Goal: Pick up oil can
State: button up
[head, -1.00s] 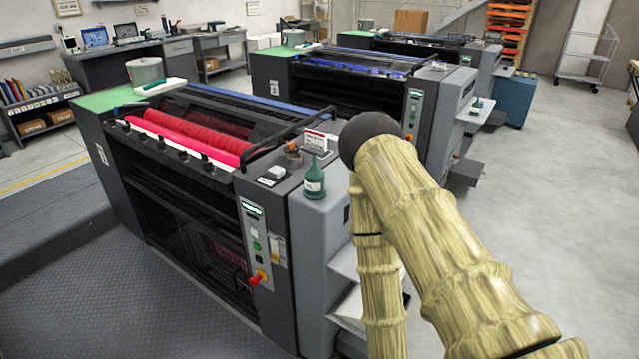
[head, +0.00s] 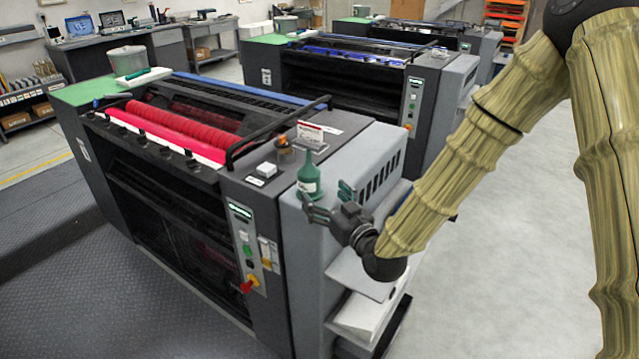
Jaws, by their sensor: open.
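The green oil can (head: 309,180) stands upright on the grey right-hand top of the nearest printing press, its narrow spout pointing up and a pale label on its body. My gripper (head: 326,199) is open and empty, at the near right of the can. I cannot tell whether a finger touches the can.
A small sign (head: 311,135), an orange-brown jar (head: 284,150) and a white box (head: 267,170) sit close behind and left of the can. A black bar (head: 275,128) rises beyond them. White paper trays (head: 362,275) jut out below my gripper. Open floor lies to the right.

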aim_at(315, 183)
jog(key=x, duration=0.2)
jog(key=p+x, duration=0.1)
jog(key=x, duration=0.1)
jog(key=shift+w+d, duration=0.25)
jog(key=shift+w, duration=0.2)
jog(key=shift+p+x, duration=1.7)
jog(key=shift+x, duration=1.05)
jog(key=c, duration=1.4)
jog(key=shift+r, duration=0.2)
